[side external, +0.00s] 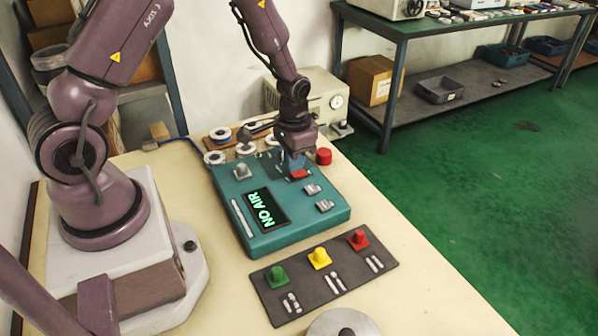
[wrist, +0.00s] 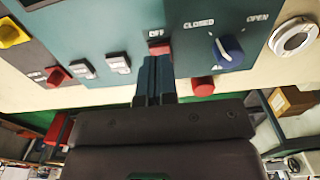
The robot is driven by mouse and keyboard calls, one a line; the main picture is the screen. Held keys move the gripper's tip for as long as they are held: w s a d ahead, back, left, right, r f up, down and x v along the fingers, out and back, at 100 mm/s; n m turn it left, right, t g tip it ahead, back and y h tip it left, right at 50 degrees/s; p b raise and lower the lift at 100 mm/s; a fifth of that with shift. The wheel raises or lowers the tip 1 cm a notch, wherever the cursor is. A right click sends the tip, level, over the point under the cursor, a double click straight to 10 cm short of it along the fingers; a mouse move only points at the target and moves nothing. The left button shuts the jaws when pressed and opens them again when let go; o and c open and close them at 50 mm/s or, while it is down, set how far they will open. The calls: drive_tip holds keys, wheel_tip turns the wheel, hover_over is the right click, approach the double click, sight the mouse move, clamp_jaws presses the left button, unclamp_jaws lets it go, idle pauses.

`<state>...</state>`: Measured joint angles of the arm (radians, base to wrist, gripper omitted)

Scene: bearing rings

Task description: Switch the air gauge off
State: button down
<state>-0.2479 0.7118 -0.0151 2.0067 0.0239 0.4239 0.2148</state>
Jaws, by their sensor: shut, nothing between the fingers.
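The air gauge is a teal box (side external: 228,205) on the table, its display (side external: 262,209) lit green with "NO AIR". A red switch (side external: 299,174) sits on its top. In the wrist view the red switch (wrist: 160,49) has the word "OFF" beside it. My gripper (side external: 293,162) is shut and empty, pointing down, with its blue fingertips right at the red switch. In the wrist view my gripper (wrist: 155,62) partly covers the switch, so I cannot tell whether they touch. A blue knob (wrist: 229,47) sits between the labels "CLOSED" and "OPEN".
Two pale switches (side external: 313,190) (side external: 325,206) sit near the red one. A red cylinder (side external: 323,156) stands just beyond the box. White rings (side external: 214,157) lie behind it. A dark panel (side external: 330,275) with green, yellow and red knobs lies in front.

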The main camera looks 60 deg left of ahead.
sight(294, 175)
drive_tip(key=shift+f, duration=1.05)
idle(0.5)
drive_tip(key=shift+r, duration=3.5)
drive_tip(key=shift+s, duration=0.1)
drive_tip(key=s+d+r+t, duration=0.2)
drive_tip(key=s+d+r, duration=0.2)
drive_tip(key=s+r, duration=0.4)
drive_tip(key=s+d+r+t, duration=0.3)
drive_tip(key=s+r, duration=0.4)
drive_tip(key=r, duration=0.8)
drive_tip(key=shift+s+d+r+t, duration=0.3)
drive_tip(key=shift+s+d, duration=0.05)
drive_tip(key=shift+d, duration=0.4)
